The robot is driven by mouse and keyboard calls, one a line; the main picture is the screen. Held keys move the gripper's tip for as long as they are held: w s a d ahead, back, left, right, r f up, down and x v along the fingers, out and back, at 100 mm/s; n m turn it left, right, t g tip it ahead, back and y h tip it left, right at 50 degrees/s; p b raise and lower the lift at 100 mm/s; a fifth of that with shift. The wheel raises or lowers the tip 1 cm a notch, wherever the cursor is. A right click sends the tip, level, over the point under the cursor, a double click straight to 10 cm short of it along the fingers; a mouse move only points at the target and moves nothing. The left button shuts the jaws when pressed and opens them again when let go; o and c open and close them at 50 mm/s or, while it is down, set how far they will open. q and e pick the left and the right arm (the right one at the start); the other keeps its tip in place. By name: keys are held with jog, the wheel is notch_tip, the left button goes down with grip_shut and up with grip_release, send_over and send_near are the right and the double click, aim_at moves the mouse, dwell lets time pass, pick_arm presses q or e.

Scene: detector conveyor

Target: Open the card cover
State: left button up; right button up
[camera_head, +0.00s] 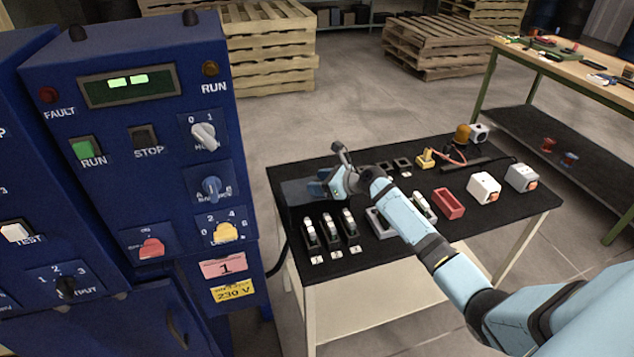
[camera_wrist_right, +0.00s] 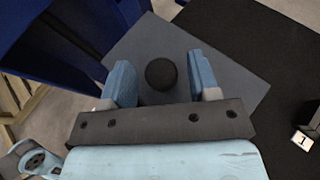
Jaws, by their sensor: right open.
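The card cover appears to be the flat dark blue-grey plate (camera_head: 297,194) at the left back corner of the black-topped table. In the right wrist view the plate (camera_wrist_right: 238,92) lies flat under my right gripper. A round black knob (camera_wrist_right: 161,74) stands on it. My right gripper (camera_head: 322,186) is over the plate with its jaws apart. In the wrist view its two blue fingers (camera_wrist_right: 160,66) are on either side of the knob, with a gap on both sides. Knob and fingertip height are hard to judge. The gripper hides part of the plate in the head view. My left gripper is out of view.
The blue control cabinet (camera_head: 140,190) stands just left of the table. Several breakers (camera_head: 331,230) with number tags are in front of the plate. A red tray (camera_head: 448,204) and grey-white boxes (camera_head: 484,187) are to the right. Wooden pallets (camera_head: 262,45) stand behind.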

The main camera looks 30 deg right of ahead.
jog(key=v, duration=1.2)
jog(key=shift+s+d+r, duration=0.2)
jog(key=shift+s+d, duration=0.05)
jog(key=shift+s, duration=0.05)
jog(key=s+a+f+n+h+p, duration=0.1)
jog(key=s+a+f+n, duration=0.2)
jog(key=f+n, duration=0.1)
jog(key=s+a+f+n+g+h+p, duration=0.1)
jog(key=s+a+f+n+p, duration=0.1)
jog(key=s+a+f+n, duration=0.2)
jog(key=shift+a, duration=0.2)
jog(key=s+a+f+n+h+p, duration=0.1)
jog(key=s+a+n+p, duration=0.5)
jog(key=s+a+n, duration=1.3)
jog(key=s+n, duration=0.2)
jog(key=n, duration=0.3)
jog(key=shift+f+n+h, duration=0.15)
jog(key=shift+n+h, duration=0.25)
